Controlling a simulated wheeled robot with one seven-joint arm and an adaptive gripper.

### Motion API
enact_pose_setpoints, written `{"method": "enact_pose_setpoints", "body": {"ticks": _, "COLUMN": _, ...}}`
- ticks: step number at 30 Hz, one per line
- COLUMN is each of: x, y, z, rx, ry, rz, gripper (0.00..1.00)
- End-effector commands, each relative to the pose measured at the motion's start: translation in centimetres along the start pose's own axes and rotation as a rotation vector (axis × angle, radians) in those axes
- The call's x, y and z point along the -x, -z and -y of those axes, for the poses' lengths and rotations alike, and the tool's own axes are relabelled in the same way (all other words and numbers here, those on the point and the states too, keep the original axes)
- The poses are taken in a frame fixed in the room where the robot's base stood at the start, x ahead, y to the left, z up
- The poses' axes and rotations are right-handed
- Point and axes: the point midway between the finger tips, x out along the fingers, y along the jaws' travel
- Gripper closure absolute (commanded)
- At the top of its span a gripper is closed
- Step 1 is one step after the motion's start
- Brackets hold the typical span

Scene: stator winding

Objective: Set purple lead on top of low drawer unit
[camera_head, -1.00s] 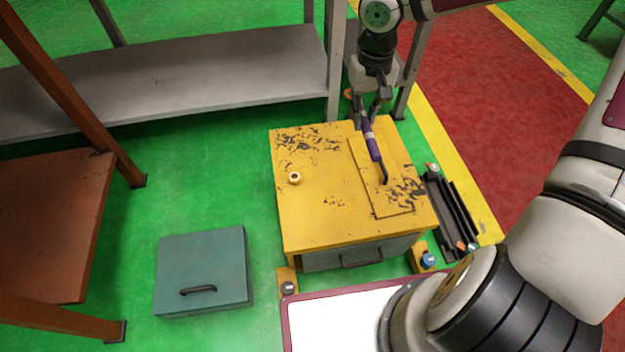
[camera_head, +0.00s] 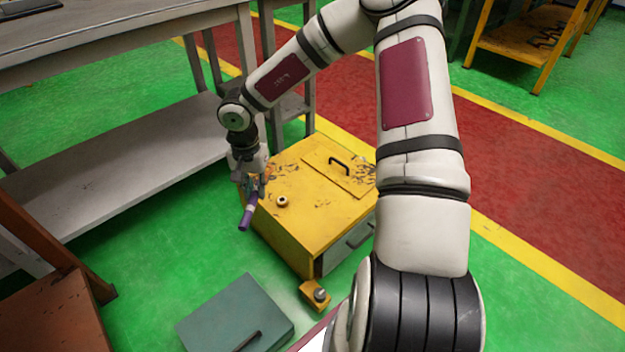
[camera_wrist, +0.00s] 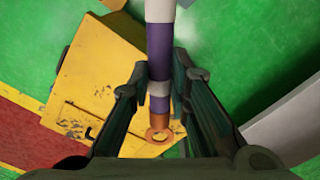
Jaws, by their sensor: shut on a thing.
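The low drawer unit is a worn yellow cabinet (camera_head: 315,225) in the middle of the head view, with a grey drawer front. My gripper (camera_head: 250,182) is shut on the purple lead (camera_head: 246,215) by the unit's left edge. The lead hangs down and toward the camera, and in this view its lower end appears over the green floor. In the wrist view, the purple lead (camera_wrist: 158,60) runs between the fingers of my gripper (camera_wrist: 158,95), with grey bands and a copper ring lug. The yellow top (camera_wrist: 95,85) shows below and to the left.
A small brass-coloured ring (camera_head: 282,201) and a panel with a black handle (camera_head: 340,162) are on the unit's top. Much of the top is bare. A grey shelf (camera_head: 120,165) is at left, and a teal box (camera_head: 236,318) is on the floor in front.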

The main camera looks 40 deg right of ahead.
Motion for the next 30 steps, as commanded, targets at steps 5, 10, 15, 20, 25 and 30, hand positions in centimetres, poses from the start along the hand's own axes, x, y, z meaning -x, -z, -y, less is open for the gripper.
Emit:
{"method": "enact_pose_setpoints", "body": {"ticks": 5, "x": -3.1, "y": 3.3, "z": -3.5, "rx": -0.470, "ry": -0.005, "rz": 0.003, "gripper": 1.00}}
{"method": "enact_pose_setpoints", "body": {"ticks": 10, "x": -6.3, "y": 5.8, "z": -7.7, "rx": -0.926, "ry": -0.007, "rz": 0.003, "gripper": 1.00}}
{"method": "enact_pose_setpoints", "body": {"ticks": 15, "x": -9.4, "y": 7.8, "z": -12.9, "rx": -1.383, "ry": -0.008, "rz": 0.004, "gripper": 1.00}}
{"method": "enact_pose_setpoints", "body": {"ticks": 20, "x": -11.9, "y": 8.8, "z": -18.2, "rx": -1.782, "ry": -0.008, "rz": 0.005, "gripper": 1.00}}
{"method": "enact_pose_setpoints", "body": {"ticks": 25, "x": -13.6, "y": 9.2, "z": -22.4, "rx": -2.085, "ry": -0.005, "rz": 0.007, "gripper": 1.00}}
{"method": "enact_pose_setpoints", "body": {"ticks": 30, "x": -14.5, "y": 9.4, "z": -24.2, "rx": -2.223, "ry": -0.003, "rz": 0.009, "gripper": 1.00}}
